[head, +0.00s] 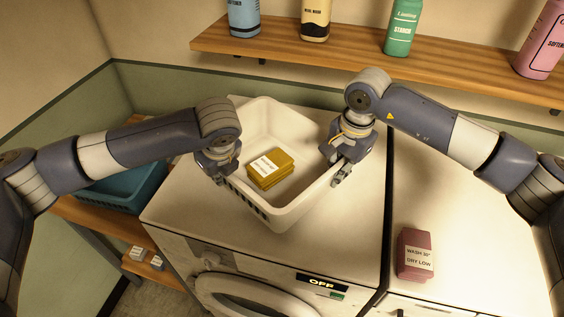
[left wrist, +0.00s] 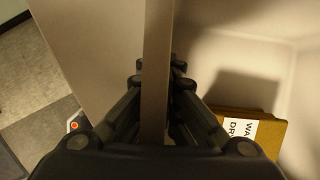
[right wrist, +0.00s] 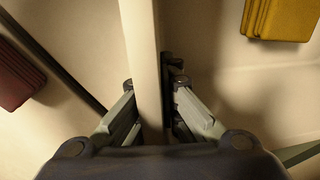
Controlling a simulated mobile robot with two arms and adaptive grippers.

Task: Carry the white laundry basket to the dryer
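The white laundry basket (head: 292,216) is at the left machine's top (head: 340,235), upright; whether its base touches that top is hard to tell. A yellow folded stack (head: 270,170) with a white label lies inside it. My left gripper (head: 222,176) is closed around the basket's left rim (left wrist: 158,60). My right gripper (head: 340,176) is closed around its right rim (right wrist: 140,50). The left machine has a round door (head: 245,296) and a display reading "OFF" (head: 322,283). No label shows which machine is the dryer.
A second white machine (head: 470,230) stands at the right across a narrow dark gap, with a red labelled block (head: 416,254) on it. A wooden shelf (head: 350,55) with several bottles hangs behind. A teal basket (head: 120,190) sits on a low bench at left.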

